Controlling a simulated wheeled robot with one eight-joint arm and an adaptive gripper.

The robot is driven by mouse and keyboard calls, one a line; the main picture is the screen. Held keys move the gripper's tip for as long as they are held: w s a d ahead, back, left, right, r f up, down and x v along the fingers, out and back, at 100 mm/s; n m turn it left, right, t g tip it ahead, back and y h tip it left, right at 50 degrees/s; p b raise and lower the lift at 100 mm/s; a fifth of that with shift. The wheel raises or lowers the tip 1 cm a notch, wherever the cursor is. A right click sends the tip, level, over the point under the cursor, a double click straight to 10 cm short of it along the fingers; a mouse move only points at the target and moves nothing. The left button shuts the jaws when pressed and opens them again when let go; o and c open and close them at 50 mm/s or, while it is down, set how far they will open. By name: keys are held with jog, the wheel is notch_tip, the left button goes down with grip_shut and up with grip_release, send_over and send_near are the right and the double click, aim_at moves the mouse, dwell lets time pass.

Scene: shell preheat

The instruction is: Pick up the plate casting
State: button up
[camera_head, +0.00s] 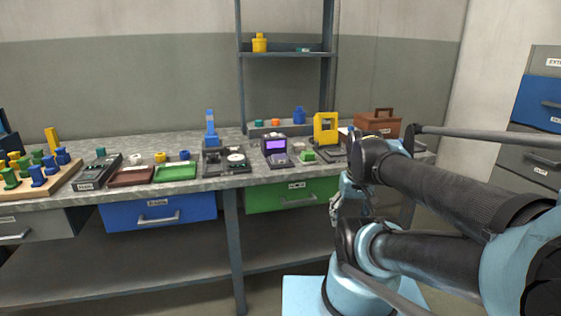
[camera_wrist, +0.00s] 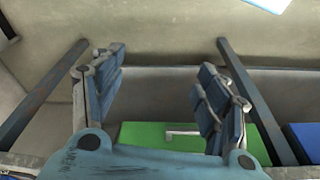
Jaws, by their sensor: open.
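I cannot pick out the plate casting for certain in either view. Several small parts stand on the workbench (camera_head: 130,188) in the head view, among them a small green block (camera_head: 307,155) in front of a yellow frame-shaped fixture (camera_head: 326,128). My gripper (camera_wrist: 160,68) is open in the wrist view, with nothing between its fingers. It hangs in front of the bench, apart from everything on the top. My arm hides the right end of the bench in the head view.
A green drawer (camera_head: 290,196) and a blue drawer (camera_head: 159,212) are under the bench top. The green drawer also shows in the wrist view (camera_wrist: 150,140). A wooden peg board (camera_head: 50,185), a green tray (camera_head: 176,172) and a brown box (camera_head: 377,123) stand on the bench. A shelf (camera_head: 285,54) rises behind.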

jog(key=w+a+r+n+g, duration=0.1)
jog(key=w+a+r, duration=0.6)
jog(key=w+r, duration=0.5)
jog(key=w+a+r+n+g, duration=0.1)
jog(key=w+a+r, duration=0.6)
jog(key=w+r, duration=0.45)
send_over(280, 155)
jog(key=shift+n, duration=0.4)
jog(key=f, duration=1)
jog(key=shift+w+a, duration=0.25)
jog(key=shift+w, duration=0.05)
jog(key=shift+s+d+f, duration=0.1)
jog(key=shift+s+f, duration=0.1)
jog(key=shift+f, duration=0.8)
jog(key=shift+s+d+f, duration=0.1)
jog(key=shift+s+f, duration=0.05)
jog(key=shift+f, duration=0.9)
jog(key=shift+s+f, duration=0.2)
jog(key=shift+f, duration=0.8)
jog(key=c, duration=1.3)
